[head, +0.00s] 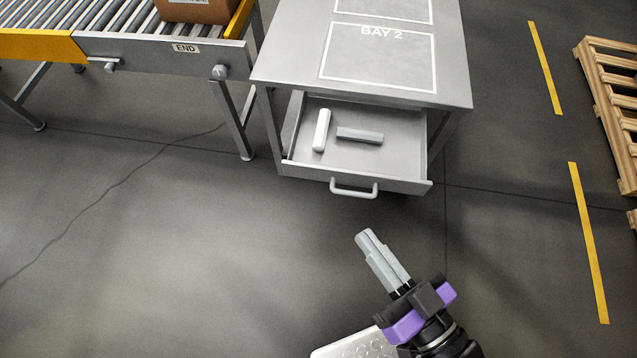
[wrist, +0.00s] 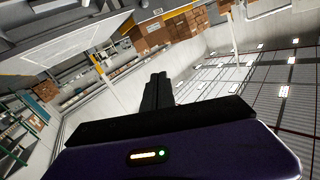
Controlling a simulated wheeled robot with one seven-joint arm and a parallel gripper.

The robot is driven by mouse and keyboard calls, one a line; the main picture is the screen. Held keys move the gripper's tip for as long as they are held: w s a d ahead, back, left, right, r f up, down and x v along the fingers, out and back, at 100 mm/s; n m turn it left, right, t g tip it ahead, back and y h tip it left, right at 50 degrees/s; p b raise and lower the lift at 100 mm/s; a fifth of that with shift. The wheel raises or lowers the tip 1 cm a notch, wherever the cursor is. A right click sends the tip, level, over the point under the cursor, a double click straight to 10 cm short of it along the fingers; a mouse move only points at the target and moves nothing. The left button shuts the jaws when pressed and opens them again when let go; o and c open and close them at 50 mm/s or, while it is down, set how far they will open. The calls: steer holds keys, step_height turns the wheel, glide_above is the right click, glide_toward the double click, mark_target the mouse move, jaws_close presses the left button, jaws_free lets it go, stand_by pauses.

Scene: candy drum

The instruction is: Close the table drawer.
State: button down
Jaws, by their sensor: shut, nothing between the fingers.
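The table drawer (head: 400,155) is pulled out from under the grey metal table (head: 290,65) in the head view. Its bar handle (head: 354,190) is on the front panel, facing me. A white rounded stick (head: 321,130) and a grey bar (head: 360,136) lie inside the drawer. My gripper (head: 366,240) is in front of the drawer, a little below the handle in the picture and apart from it. Its fingers are together with nothing between them. In the wrist view the fingers (wrist: 157,90) also show closed; the drawer cannot be made out there.
A roller conveyor (head: 100,28) with a cardboard box (head: 195,11) stands left of the table. A wooden pallet (head: 606,100) lies at the far right, beyond yellow floor stripes (head: 588,240). The floor in front of the drawer is clear apart from my arm.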

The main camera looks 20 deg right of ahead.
steer(key=w+a+f+m+t+h+b, duration=0.15)
steer(key=w+a+f+m+b, duration=0.4)
steer(key=m, duration=0.55)
steer(key=w+a+f+m+t+h+b, duration=0.1)
steer(key=w+a+f+m+t+b, duration=0.2)
steer(key=w+a+f+m, duration=0.65)
steer(key=m+g+h, duration=0.6)
steer(key=m+h, duration=0.4)
steer(key=m, duration=1.2)
glide_toward(318, 169)
steer(key=shift+n, duration=0.25)
steer(key=x, duration=0.6)
steer(key=shift+w+d, duration=0.15)
steer(key=shift+w, duration=0.25)
